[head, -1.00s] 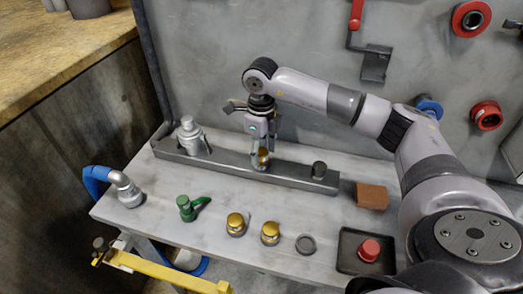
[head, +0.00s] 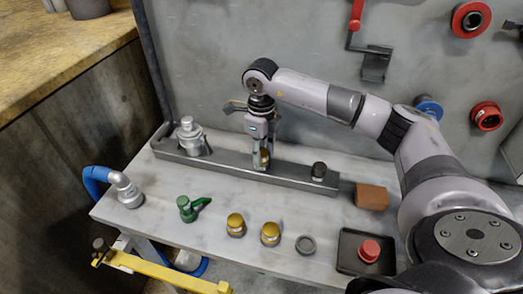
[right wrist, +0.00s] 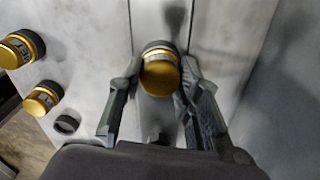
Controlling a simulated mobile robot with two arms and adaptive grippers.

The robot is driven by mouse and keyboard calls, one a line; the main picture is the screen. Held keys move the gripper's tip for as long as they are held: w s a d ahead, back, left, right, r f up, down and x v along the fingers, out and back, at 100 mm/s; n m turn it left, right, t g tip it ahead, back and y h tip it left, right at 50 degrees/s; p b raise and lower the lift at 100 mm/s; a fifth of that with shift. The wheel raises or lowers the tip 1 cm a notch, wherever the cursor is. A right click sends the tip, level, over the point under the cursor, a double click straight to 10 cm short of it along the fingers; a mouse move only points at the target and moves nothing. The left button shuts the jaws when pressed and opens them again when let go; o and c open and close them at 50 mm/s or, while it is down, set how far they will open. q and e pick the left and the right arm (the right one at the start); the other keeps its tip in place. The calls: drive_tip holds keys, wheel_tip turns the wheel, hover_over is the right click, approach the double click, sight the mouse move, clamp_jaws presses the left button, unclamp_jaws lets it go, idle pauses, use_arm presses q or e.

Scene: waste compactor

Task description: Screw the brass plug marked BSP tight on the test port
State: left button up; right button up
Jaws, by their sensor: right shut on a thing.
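My right gripper (head: 262,160) points down over the grey rail at the back of the bench. It is shut on a brass plug (head: 265,154), which sits between its fingers at the rail. In the right wrist view the plug (right wrist: 160,76) shows a gold cap with a dark band; its marking cannot be read. The fingers hide the port beneath it, so I cannot tell how the plug sits there. Two similar brass plugs stand at the bench front, one on the left (head: 236,225) and one on the right (head: 270,234). My left gripper is not in view.
The grey rail (head: 290,176) carries a silver fitting (head: 189,135) at left and a dark stub (head: 319,171) at right. A green-handled part (head: 187,209), a grey ring (head: 305,245), a black tray (head: 350,240) with a red cap (head: 369,251) and a brown block (head: 371,196) lie around.

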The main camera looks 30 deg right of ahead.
clamp_jaws()
drive_tip(key=m, duration=0.3)
drive_tip(key=shift+m+p, duration=0.3)
drive_tip(key=shift+p, duration=0.1)
drive_tip(key=m, duration=0.2)
drive_tip(key=shift+m, duration=0.4)
drive_tip(key=o, duration=1.1)
unclamp_jaws()
drive_tip(key=shift+c, duration=0.4)
drive_tip(key=shift+r+p, duration=2.55)
drive_tip(key=shift+r, duration=1)
drive_tip(key=shift+f, duration=0.15)
